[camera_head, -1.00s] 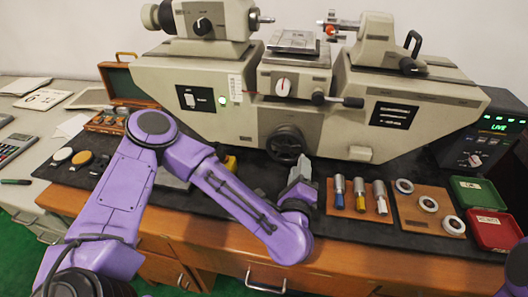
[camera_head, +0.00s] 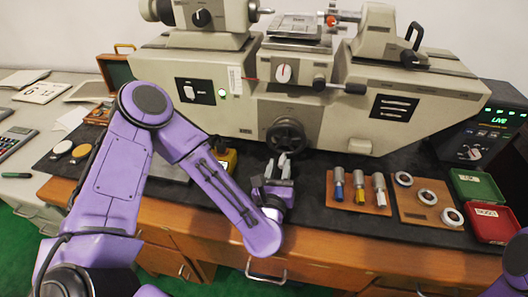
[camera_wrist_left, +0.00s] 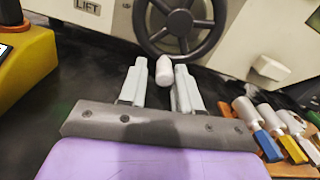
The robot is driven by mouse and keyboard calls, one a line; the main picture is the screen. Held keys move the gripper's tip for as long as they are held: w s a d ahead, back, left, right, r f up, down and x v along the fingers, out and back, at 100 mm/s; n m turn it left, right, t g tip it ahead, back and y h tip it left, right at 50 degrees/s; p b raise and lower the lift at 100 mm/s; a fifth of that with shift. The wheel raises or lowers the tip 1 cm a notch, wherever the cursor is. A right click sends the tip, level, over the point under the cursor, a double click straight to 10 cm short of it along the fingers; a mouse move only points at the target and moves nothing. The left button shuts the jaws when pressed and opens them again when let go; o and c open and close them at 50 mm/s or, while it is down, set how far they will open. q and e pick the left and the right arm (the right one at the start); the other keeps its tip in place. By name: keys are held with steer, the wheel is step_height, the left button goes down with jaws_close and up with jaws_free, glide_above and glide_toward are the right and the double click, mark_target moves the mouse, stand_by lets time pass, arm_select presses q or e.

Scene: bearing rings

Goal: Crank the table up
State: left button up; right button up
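The measuring machine's table (camera_head: 293,29) is a small grey plate on a carriage, close to the height of the spindle tip on its left. Below it is the black crank handwheel (camera_head: 286,137), also at the top of the left wrist view (camera_wrist_left: 180,22), near a LIFT label. My left gripper (camera_head: 278,165) is just below the wheel, pointing at it. In the left wrist view its pale fingers are apart, with the wheel's white handle knob (camera_wrist_left: 166,70) between or just beyond their tips. I cannot tell whether they touch it. My right gripper is out of view.
A yellow-and-black box (camera_head: 224,160) stands left of my left gripper. To the right are a wooden board with several coloured-handled plugs (camera_head: 359,190), a board with rings (camera_head: 425,197) and an open green-and-red case (camera_head: 484,205). A display unit (camera_head: 485,130) stands at far right.

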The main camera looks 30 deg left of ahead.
arm_select(q)
steer(key=shift+a+r+m, duration=0.2)
steer(key=shift+a+m, duration=0.2)
steer(key=shift+m, duration=0.2)
steer(key=m, duration=0.1)
steer(key=a+r+m+p, duration=0.1)
steer(key=m, duration=0.1)
steer(key=shift+s+a, duration=0.3)
steer(key=m, duration=0.1)
steer(key=a+r+m+p, duration=0.1)
steer(key=m, duration=0.1)
steer(key=shift+s+r, duration=0.15)
steer(key=shift+r, duration=0.15)
steer(key=r+m, duration=0.1)
steer(key=m+p, duration=0.1)
steer(key=m, duration=0.1)
steer(key=shift+a+r+p, duration=0.3)
steer(key=shift+r, duration=0.1)
steer(key=shift+s+f+m, duration=0.1)
steer(key=shift+m, duration=0.2)
steer(key=shift+s+d+f+b, duration=0.1)
steer(key=shift+s+b, duration=0.15)
steer(key=shift+b, duration=0.1)
steer(key=shift+b+v, duration=0.5)
steer(key=shift+v, duration=0.4)
steer(key=p+v, duration=0.5)
steer(key=v, duration=0.1)
steer(key=shift+s, duration=0.15)
